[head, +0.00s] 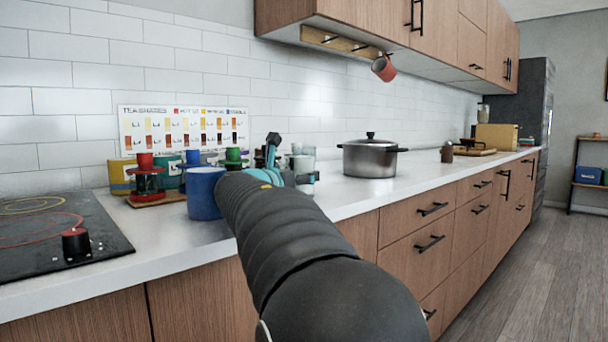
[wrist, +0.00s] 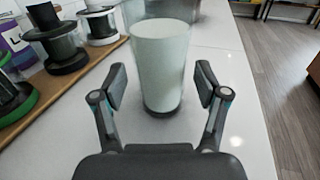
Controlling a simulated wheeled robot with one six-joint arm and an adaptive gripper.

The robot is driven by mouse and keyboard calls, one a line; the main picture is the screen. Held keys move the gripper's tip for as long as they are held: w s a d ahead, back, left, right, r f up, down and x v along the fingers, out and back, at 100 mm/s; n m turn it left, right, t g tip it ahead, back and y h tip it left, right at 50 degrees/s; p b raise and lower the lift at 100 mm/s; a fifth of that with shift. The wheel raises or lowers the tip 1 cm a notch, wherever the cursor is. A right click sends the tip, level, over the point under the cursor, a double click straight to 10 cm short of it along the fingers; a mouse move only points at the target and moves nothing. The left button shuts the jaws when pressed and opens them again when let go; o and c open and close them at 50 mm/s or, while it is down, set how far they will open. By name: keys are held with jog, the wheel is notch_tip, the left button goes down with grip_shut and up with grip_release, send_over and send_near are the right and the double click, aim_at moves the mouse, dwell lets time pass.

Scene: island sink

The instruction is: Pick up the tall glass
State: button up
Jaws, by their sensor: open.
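The tall glass (wrist: 161,65) stands upright on the white counter, pale and see-through, in the middle of the wrist view. My gripper (wrist: 160,84) is open, with one finger at each side of the glass's lower half and a visible gap on both sides. In the head view my gripper (head: 293,180) is partly hidden behind my own arm. The glass (head: 302,165) shows there just beyond it, partly covered by the gripper.
A wooden board with dark-topped containers (wrist: 57,42) is close to the left of my gripper. A blue mug (head: 205,195) stands beside my arm. A steel pot (head: 370,158) is farther along the counter. The counter's front edge is to the right; a red mug (head: 383,68) hangs above.

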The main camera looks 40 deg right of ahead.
jog(key=x, duration=0.5)
jog(key=shift+d, duration=0.1)
jog(key=c, duration=1.3)
